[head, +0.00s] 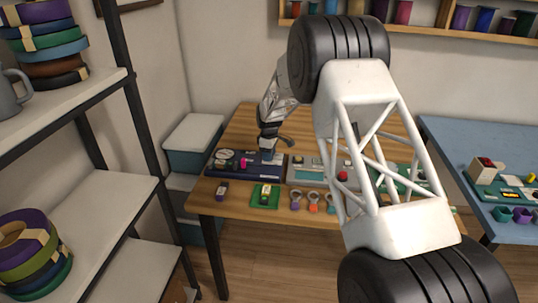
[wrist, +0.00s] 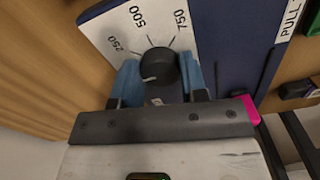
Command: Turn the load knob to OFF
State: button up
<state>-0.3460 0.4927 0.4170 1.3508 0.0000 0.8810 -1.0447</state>
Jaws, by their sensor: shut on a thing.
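The load knob (wrist: 160,63) is round and black. It stands on a white dial plate (wrist: 108,25) marked 250, 500 and 750. A pale mark on the knob's near left edge points left and slightly down in the wrist view, below the 250 line. No OFF label is readable; the lower plate is hidden by my gripper. My gripper (wrist: 159,77) has its two blue fingers on either side of the knob and is shut on it. In the head view my gripper (head: 267,157) is down at the dark blue panel (head: 270,173); the knob cannot be made out there.
In the wrist view a PULL label (wrist: 290,18) lies right of the dial and a magenta part (wrist: 249,108) sits beside my gripper. On the wooden table (head: 237,211), a green pad (head: 257,203) and several ring-shaped pieces lie in front of the panel. A grey unit stands right.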

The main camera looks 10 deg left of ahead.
jog(key=o, duration=0.9)
jog(key=shift+r, duration=3.9)
jog(key=shift+r, duration=0.15)
notch_tip(320, 180, up, 7)
jog(key=shift+f, duration=0.15)
